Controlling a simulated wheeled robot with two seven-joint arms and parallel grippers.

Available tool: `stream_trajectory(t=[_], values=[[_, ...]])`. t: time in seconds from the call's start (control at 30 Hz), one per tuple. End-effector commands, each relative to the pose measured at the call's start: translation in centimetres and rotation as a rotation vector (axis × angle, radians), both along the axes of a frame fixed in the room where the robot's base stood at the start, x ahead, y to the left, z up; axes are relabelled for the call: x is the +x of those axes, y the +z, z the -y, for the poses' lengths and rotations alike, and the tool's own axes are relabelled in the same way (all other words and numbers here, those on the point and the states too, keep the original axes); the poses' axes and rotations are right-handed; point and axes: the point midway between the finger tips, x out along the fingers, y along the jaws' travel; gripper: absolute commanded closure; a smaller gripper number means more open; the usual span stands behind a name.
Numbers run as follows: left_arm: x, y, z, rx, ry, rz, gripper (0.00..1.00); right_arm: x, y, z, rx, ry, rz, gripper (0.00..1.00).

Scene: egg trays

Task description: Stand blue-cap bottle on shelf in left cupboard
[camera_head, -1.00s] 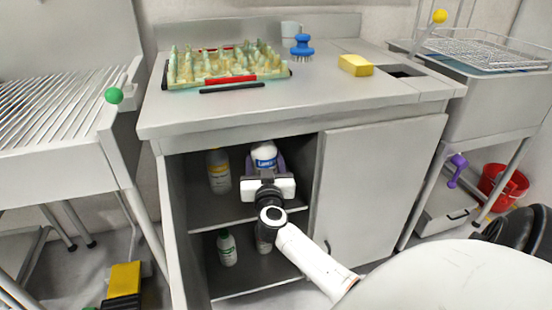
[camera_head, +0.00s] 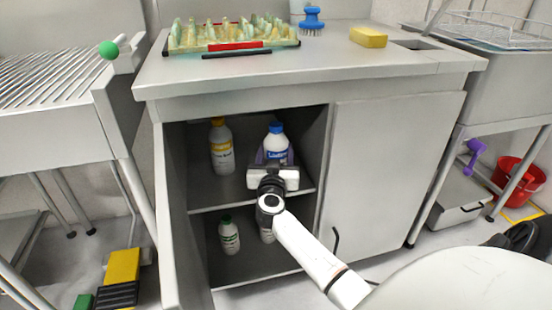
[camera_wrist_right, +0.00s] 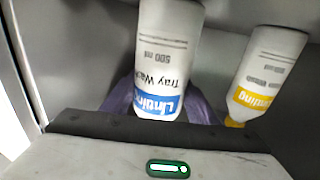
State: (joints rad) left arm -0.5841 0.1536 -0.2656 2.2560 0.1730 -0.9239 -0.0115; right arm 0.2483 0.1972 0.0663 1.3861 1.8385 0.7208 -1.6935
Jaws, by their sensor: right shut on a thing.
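The white bottle with a blue cap and blue label (camera_head: 276,144) is upright inside the left cupboard, above the upper shelf (camera_head: 207,194). My right gripper (camera_head: 274,160) is shut on it, with purple fingers on both sides. The right wrist view shows the bottle (camera_wrist_right: 165,55) between these fingers, appearing upside down there. The bottle's base is hidden behind my gripper in the head view, so I cannot tell whether it touches the shelf. My left gripper is in neither view.
A yellow-cap bottle (camera_head: 221,150) stands left on the same shelf. A green-cap bottle (camera_head: 229,236) and a partly hidden one stand below. The left door (camera_head: 172,225) is open; the right door (camera_head: 388,170) is shut. A tray (camera_head: 230,38) lies on the counter.

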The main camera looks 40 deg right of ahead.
Motion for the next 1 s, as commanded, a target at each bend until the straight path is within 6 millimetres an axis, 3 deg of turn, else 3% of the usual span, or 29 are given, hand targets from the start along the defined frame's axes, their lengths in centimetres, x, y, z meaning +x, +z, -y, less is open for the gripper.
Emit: stream_trajectory(t=[0.4,0.43,0.5,0.87,1.0], values=[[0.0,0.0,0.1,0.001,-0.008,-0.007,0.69,0.1,-0.2,0.0,-0.006,0.000,0.004,0.84],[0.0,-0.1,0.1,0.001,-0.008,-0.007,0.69,0.0,-0.4,0.0,-0.003,0.000,0.001,0.42],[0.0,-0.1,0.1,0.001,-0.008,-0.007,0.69,0.0,-0.4,0.0,-0.002,0.000,0.002,0.30],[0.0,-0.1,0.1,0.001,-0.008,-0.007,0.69,0.0,-0.1,0.0,-0.001,0.000,0.004,0.28],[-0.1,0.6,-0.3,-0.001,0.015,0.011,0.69,-1.1,0.0,-1.3,0.000,0.001,-0.001,0.28]])
